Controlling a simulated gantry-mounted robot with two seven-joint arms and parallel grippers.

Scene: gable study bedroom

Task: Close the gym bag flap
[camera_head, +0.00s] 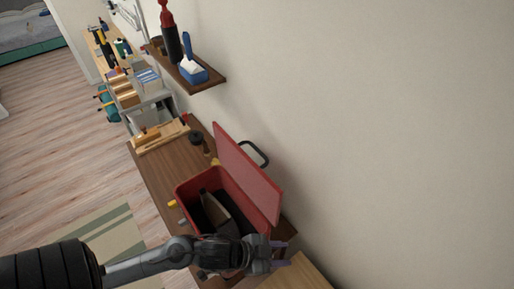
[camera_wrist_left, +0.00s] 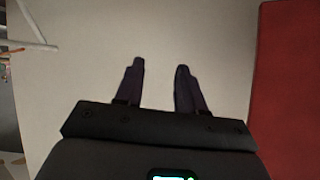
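The red gym bag (camera_head: 184,195) stands on a wooden desk with its red flap (camera_head: 248,177) raised on the wall side, so its inside shows. Dark items lie in the bag. A black handle (camera_head: 257,152) sticks out behind the flap. My left gripper (camera_head: 284,253) is at the near end of the bag, past the flap's lower corner, and its arm hides part of that end. In the left wrist view the gripper (camera_wrist_left: 160,75) is open with nothing between its fingers, and a red surface (camera_wrist_left: 288,90), likely the flap, fills the right side. My right gripper is not in view.
The desk (camera_head: 160,178) runs along the wall, with a wooden tray (camera_head: 160,136) and small items beyond the bag. A wall shelf (camera_head: 207,83) with a bottle and a blue container hangs above. The wall right of the flap is bare.

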